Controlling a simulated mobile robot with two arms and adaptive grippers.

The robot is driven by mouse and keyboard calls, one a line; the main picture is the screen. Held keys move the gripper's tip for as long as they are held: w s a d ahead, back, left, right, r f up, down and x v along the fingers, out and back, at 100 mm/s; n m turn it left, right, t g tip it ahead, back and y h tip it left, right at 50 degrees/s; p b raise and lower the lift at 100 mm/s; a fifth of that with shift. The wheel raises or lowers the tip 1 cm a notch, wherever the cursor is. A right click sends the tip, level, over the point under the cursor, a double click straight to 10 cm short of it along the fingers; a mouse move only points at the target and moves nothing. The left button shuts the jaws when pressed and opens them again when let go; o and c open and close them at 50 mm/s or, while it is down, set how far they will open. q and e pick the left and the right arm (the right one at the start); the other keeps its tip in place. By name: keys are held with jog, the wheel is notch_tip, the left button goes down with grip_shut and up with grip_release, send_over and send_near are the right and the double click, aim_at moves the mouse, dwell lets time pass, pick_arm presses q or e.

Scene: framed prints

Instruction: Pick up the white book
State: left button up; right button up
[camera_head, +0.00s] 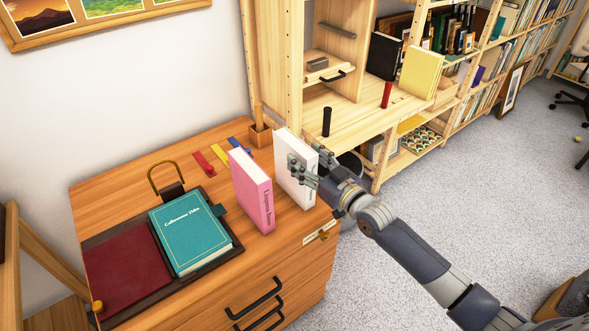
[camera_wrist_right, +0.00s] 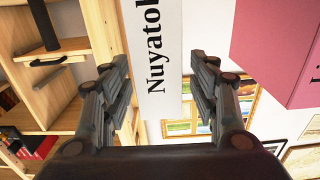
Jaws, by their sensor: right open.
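The white book (camera_head: 294,191) stands upright near the right end of the wooden dresser top (camera_head: 120,196). My right gripper (camera_head: 306,157) reaches it from the right, with its fingers at the book's upper part. In the right wrist view the white book's lettered spine (camera_wrist_right: 171,84) lies between the two open fingers (camera_wrist_right: 160,62), with gaps showing on both sides. I cannot tell whether either finger touches the cover. My left gripper is not in view.
A pink book (camera_head: 253,190) stands upright just left of the white one. A teal book (camera_head: 190,238) lies on a dark folder. Red, yellow and blue strips (camera_head: 220,153) and a wooden cup (camera_head: 259,136) are behind. A shelf unit (camera_head: 350,125) stands close at the right.

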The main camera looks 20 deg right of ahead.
aim_at(295, 148)
jog(key=shift+x, duration=2.7)
jog(key=shift+c, duration=0.6)
grip_shut()
jog(key=shift+d+r, duration=0.1)
jog(key=shift+r, duration=0.1)
